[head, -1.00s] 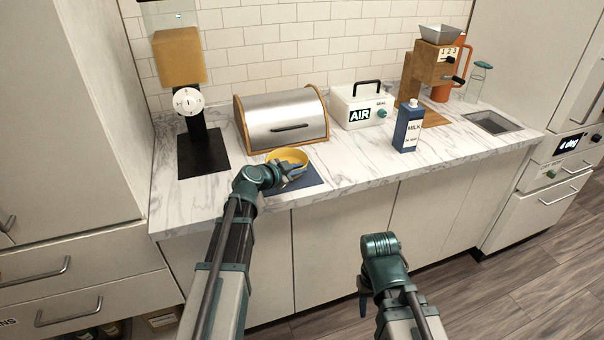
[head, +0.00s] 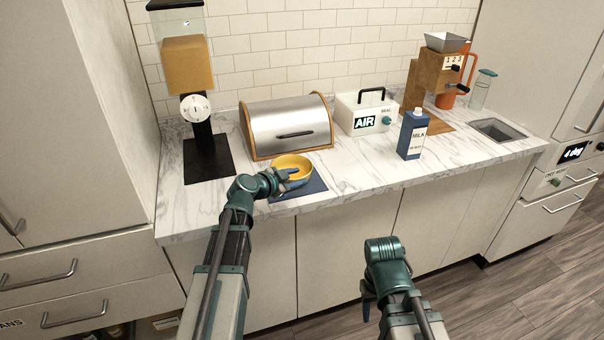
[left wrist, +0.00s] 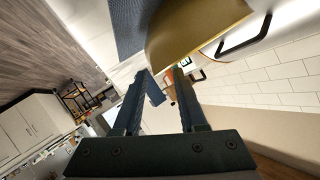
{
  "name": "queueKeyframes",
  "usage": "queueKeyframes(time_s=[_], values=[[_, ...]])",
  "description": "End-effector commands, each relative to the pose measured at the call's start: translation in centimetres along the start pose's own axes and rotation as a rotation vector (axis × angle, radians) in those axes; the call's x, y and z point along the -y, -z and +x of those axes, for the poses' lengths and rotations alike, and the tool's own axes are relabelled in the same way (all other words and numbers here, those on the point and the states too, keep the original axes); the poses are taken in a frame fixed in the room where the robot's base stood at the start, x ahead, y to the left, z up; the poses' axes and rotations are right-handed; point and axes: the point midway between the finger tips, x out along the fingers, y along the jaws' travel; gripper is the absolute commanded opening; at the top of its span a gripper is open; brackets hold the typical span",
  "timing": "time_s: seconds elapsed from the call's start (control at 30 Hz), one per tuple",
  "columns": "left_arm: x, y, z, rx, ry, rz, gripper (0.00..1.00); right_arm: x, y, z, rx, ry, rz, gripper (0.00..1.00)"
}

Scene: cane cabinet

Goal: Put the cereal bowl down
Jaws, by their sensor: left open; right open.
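The yellow cereal bowl (head: 296,163) sits upright on a dark blue mat (head: 314,186) near the counter's front edge. It also shows in the left wrist view (left wrist: 190,30), close by the fingers, with the mat (left wrist: 128,25) beside it. My left gripper (head: 286,181) is at the bowl's near left side, its jaws open. In the left wrist view my left gripper (left wrist: 162,82) has nothing between its fingers. Whether a finger touches the bowl, I cannot tell. My right gripper (head: 367,298) is open, hanging low in front of the cabinets, away from the counter.
A cereal dispenser (head: 190,75) stands back left and a bread box (head: 290,128) behind the bowl. A white AIR box (head: 365,113), a milk carton (head: 411,135) and a wooden mill (head: 428,80) stand to the right. The counter between mat and milk is clear.

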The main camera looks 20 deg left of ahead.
Motion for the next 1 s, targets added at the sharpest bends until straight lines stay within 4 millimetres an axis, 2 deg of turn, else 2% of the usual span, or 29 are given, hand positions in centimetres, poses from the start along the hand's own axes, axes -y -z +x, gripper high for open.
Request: queueKeyframes(time_s=[0.03, 0.2, 0.43, 0.6, 0.87, 0.97, 1.0], values=[[0.0, 0.3, -1.7, 0.002, 0.002, -0.001, 0.41, -0.1, -0.1, -0.9, 0.000, 0.000, 0.000, 0.50], [0.0, 0.3, -5.1, 0.001, 0.003, -0.001, 0.41, -0.2, -0.1, -2.1, 0.000, 0.000, 0.000, 0.50], [0.0, 0.2, -8.0, 0.001, 0.000, 0.000, 0.41, -0.3, -0.2, -3.1, 0.000, 0.000, 0.000, 0.50], [0.0, 0.1, -8.7, 0.000, 0.001, 0.000, 0.41, -0.3, -0.2, -3.3, 0.000, 0.000, 0.000, 0.50], [-0.2, 0.1, -8.7, 0.001, -0.006, -0.002, 0.41, -0.3, -0.2, -3.3, 0.000, 0.000, 0.000, 0.50], [-2.7, 0.7, -7.8, 0.019, -0.074, -0.030, 0.41, -0.3, -0.2, -3.3, 0.000, 0.000, 0.000, 0.50], [-4.6, 1.1, -7.3, 0.039, -0.127, -0.053, 0.41, -0.3, -0.2, -3.3, 0.000, 0.000, 0.000, 0.50]])
